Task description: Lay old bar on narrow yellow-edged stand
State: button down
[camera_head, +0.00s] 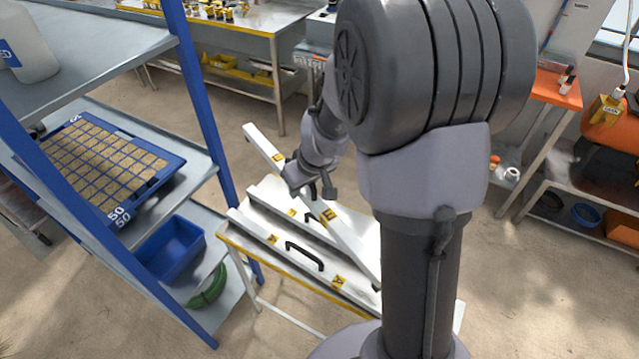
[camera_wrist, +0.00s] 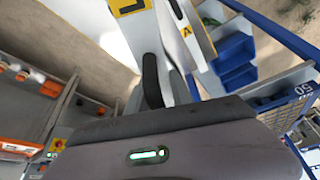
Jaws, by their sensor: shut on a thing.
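A long white bar (camera_head: 348,241) with yellow labels runs diagonally over the stand in the head view. My gripper (camera_head: 319,194) is shut on this bar near its middle, probably by its handle. In the wrist view the bar (camera_wrist: 140,35) rises from a dark handle (camera_wrist: 151,82); my fingertips are hard to make out there. The narrow yellow-edged stand (camera_head: 233,241) is below. A second white bar (camera_head: 258,232) with a black handle (camera_head: 304,256) lies along its near side. The held bar crosses above the stand; whether it touches anything is unclear. My arm hides the stand's right end.
A blue-posted shelf (camera_head: 205,110) stands close on the left, holding a blue seed tray (camera_head: 172,160) and a blue bin (camera_head: 172,250). A workbench (camera_head: 262,28) is at the back. An orange-topped bench (camera_head: 550,88) is at the right. Open floor lies between them.

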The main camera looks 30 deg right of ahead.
jog(key=w+d+f+n+y+b, duration=0.1)
jog(key=w+d+f+n+b, duration=0.15)
jog(key=d+f, duration=0.35)
jog(key=w+d+f+n+y+b, duration=0.1)
jog(key=w+d+f+n, duration=0.2)
jog(key=d, duration=0.6)
jog(key=f+b, duration=0.2)
jog(key=f, duration=0.1)
jog(key=s+f+b, duration=0.1)
jog(key=f+b, duration=0.1)
jog(key=f, duration=0.2)
jog(key=f+b, duration=0.2)
jog(key=f, duration=0.2)
jog(key=shift+s+a, duration=0.15)
jog(key=shift+a, duration=0.05)
jog(key=shift+f+b, duration=0.3)
jog(key=shift+f, duration=0.15)
jog(key=c, duration=1)
grip_release()
jog(key=shift+c, duration=0.2)
